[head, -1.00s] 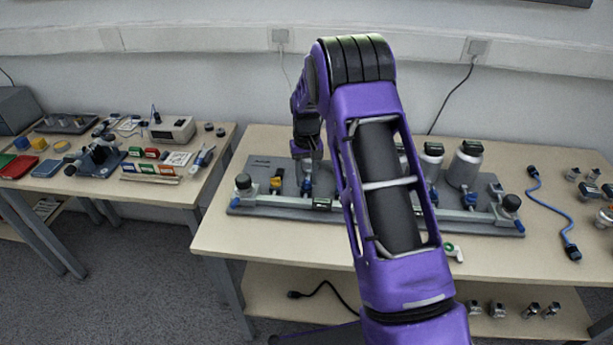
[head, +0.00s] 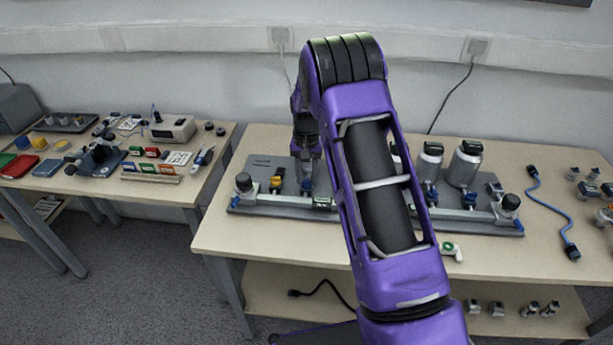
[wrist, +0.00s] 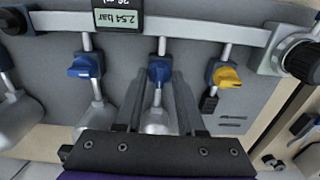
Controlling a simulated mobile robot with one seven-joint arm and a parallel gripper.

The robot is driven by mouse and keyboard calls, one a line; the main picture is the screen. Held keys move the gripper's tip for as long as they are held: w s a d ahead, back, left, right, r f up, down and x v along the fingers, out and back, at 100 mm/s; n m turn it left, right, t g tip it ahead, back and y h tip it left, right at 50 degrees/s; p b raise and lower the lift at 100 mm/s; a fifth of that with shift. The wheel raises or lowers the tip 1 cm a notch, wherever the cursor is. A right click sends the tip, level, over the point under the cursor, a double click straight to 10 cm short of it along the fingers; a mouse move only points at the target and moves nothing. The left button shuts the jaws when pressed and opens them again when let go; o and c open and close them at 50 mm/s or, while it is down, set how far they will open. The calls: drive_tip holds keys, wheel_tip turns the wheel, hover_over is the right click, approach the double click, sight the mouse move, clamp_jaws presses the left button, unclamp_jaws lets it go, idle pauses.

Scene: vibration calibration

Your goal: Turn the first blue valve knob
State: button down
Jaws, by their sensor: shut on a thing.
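The first blue valve knob (wrist: 160,70) is on the pipe of the grey panel, beside the yellow knob (wrist: 228,77), in the wrist view. My gripper (wrist: 163,82) has one finger on each side of this blue knob and is shut on it. The fingers hide part of the knob and its stem. In the head view my gripper (head: 307,174) reaches down to the panel from behind my arm, and the blue knob (head: 307,188) shows just below it. Another blue knob (wrist: 85,66) stands apart, left of my gripper in the wrist view.
A pressure display (wrist: 118,14) on the pipe reads 2.54 bar. Black round knobs (head: 243,182) end the pipe. A blue cable (head: 551,213) lies farther right. The table's front left is clear.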

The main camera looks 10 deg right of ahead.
sight(307, 179)
drive_tip(key=c, duration=0.5)
unclamp_jaws()
wheel_tip(307, 179, up, 18)
drive_tip(key=shift+f+p, duration=0.25)
drive_tip(key=shift+p, duration=0.75)
